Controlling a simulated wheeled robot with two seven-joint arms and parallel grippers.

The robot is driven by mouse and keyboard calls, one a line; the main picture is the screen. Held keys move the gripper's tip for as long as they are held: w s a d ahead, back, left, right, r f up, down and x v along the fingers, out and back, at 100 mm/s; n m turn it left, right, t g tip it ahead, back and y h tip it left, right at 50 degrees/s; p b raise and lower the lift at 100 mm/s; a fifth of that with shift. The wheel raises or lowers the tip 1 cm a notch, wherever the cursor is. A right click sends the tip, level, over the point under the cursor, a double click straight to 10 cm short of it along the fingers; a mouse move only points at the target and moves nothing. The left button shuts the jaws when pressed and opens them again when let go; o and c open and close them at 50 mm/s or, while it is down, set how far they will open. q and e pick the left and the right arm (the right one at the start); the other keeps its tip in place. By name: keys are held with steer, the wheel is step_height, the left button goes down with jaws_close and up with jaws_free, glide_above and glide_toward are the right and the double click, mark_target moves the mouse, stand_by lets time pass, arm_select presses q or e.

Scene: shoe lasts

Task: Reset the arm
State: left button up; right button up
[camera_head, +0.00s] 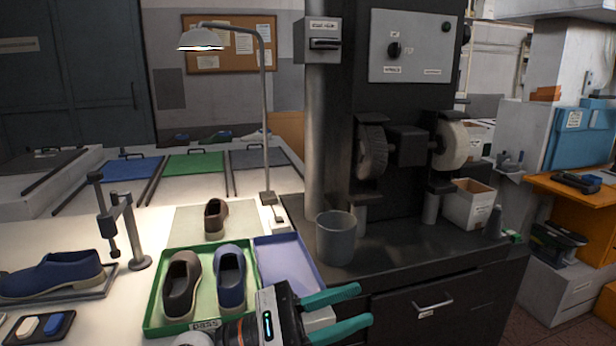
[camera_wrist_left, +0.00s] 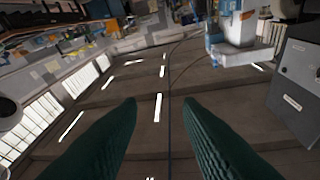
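My left gripper (camera_head: 345,312) reaches in at the bottom middle of the head view, in front of the dark cabinet. Its two green fingers point right and stand apart with nothing between them. In the left wrist view the fingers (camera_wrist_left: 160,105) are also apart, with only the room behind them. My right gripper is not in either view.
A green tray (camera_head: 150,322) holding a brown shoe (camera_head: 181,285) and a blue shoe (camera_head: 230,278) lies just left of my gripper. A purple tray (camera_head: 285,262) and grey cup (camera_head: 336,240) are beyond it. A lamp (camera_head: 265,110) and grinding machine (camera_head: 408,145) stand behind.

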arm_select(q)
steer(key=w+a+f+n+t+y, duration=0.1)
steer(key=w+a+n+t+y, duration=0.35)
steer(key=n+t, duration=0.65)
steer(key=w+a+f+n+t+y, duration=0.15)
steer(key=a+n+t+y, duration=0.45)
steer(key=n, duration=1)
steer(key=s+a+f+n+g+y, duration=0.25)
steer(key=a+f+n+y, duration=0.35)
steer(key=f+n, duration=0.4)
steer(key=s+a+f+n+g+y, duration=0.1)
steer(key=a+f+n+g+y, duration=0.2)
steer(key=a+f+n+y, duration=0.5)
steer(key=s+f+n+g+h, duration=0.3)
steer(key=s+f+n+g, duration=0.7)
steer(key=s+f, duration=0.8)
step_height(320, 180, down, 25)
steer(key=s+m+g, duration=0.2)
steer(key=s, duration=0.1)
steer(key=s+a+f+g+p, duration=0.1)
steer(key=s+a+f, duration=0.2)
steer(key=s+f, duration=1)
steer(key=shift+s+a+f, duration=0.15)
steer(key=shift+s+f, duration=0.15)
steer(key=shift+s, duration=0.9)
